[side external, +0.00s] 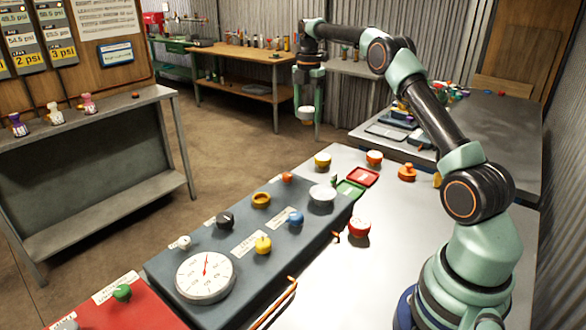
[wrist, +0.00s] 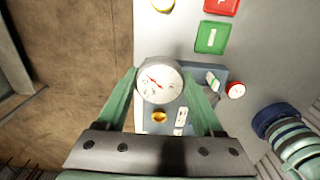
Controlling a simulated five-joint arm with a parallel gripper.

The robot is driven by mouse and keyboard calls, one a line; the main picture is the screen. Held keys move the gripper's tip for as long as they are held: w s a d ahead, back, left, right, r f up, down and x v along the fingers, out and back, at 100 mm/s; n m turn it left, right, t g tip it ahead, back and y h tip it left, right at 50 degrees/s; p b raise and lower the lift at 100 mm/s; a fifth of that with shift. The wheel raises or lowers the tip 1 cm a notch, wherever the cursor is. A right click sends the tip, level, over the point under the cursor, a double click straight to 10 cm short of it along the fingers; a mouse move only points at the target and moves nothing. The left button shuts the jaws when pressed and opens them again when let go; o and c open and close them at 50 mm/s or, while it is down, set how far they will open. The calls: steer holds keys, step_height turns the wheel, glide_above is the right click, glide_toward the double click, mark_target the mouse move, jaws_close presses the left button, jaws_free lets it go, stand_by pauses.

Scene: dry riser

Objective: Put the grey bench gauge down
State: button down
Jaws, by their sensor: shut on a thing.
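The grey bench gauge (wrist: 160,82) is between the two green fingers of my gripper (wrist: 160,92), its white dial and red needle facing the wrist camera. In the side external view my gripper (side external: 307,100) hangs pointing down, shut on the gauge (side external: 306,113), which is small there. The gauge is in the air, apart from the bench, left of the bench's far end in that view. In the wrist view it hides part of the panel below.
A grey panel (side external: 220,236) with knobs, a large dial (side external: 205,276) and a white dish (side external: 322,195) lies on the pale bench (side external: 330,262). Red (side external: 362,177) and green (side external: 349,189) trays lie beyond it. Bare bench shows right of the panel.

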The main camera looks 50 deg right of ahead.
steer(key=s+a+r+m, duration=0.1)
steer(key=a+r, duration=0.2)
steer(key=a, duration=0.8)
steer(key=s+a+r, duration=0.1)
steer(key=a+r, duration=0.2)
steer(key=a, duration=0.7)
steer(key=f, duration=1.4)
steer(key=shift+w+a+f, duration=0.15)
steer(key=shift+a+f, duration=0.2)
steer(key=shift+f, duration=2.45)
steer(key=shift+c, duration=0.2)
jaws_free()
steer(key=shift+f, duration=0.15)
